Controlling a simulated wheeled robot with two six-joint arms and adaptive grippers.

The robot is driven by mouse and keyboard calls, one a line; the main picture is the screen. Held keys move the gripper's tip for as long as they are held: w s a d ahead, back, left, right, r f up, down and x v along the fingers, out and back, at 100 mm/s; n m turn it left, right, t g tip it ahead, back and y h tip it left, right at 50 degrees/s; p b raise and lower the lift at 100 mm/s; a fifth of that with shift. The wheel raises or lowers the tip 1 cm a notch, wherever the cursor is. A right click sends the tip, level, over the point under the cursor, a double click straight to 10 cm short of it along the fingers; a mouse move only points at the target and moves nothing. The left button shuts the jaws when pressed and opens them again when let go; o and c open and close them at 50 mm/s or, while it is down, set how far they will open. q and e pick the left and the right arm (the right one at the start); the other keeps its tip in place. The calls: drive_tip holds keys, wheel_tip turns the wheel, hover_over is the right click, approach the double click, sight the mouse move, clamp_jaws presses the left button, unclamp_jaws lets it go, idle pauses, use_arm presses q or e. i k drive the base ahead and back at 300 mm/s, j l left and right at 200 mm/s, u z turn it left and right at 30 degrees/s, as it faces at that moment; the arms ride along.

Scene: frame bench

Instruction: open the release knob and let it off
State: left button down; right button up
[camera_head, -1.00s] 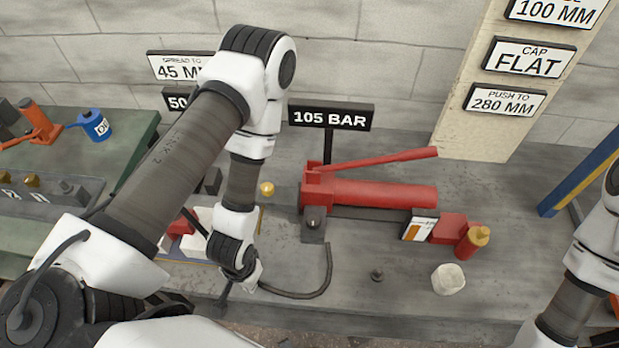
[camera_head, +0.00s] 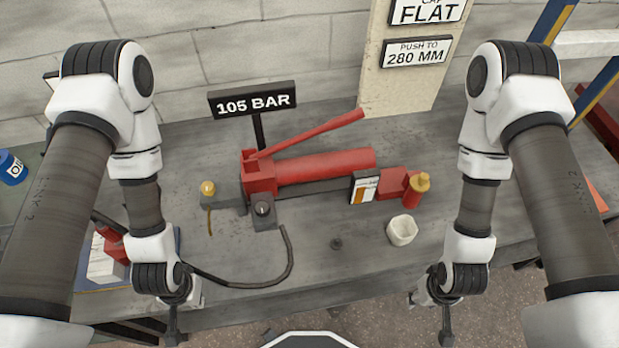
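A red hand pump (camera_head: 325,166) with a raised red lever (camera_head: 312,132) lies on the grey bench. A brass-coloured knob (camera_head: 208,188) stands just left of the pump. I cannot tell for certain which of the two is the release knob. My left gripper (camera_head: 173,328) hangs at the bench's front edge, lower left, apart from the pump. My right gripper (camera_head: 445,325) hangs beyond the front edge, lower right. Both are seen edge-on, so their finger opening is unclear, and neither visibly touches anything.
A black hose (camera_head: 290,262) curves across the bench in front of the pump. A "105 BAR" sign (camera_head: 253,101) rises behind the pump.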

sight(262, 209)
drive_tip(key=l+u, duration=0.25)
drive_tip(key=l, duration=0.65)
drive_tip(key=l+u, duration=0.25)
drive_tip(key=l, duration=0.65)
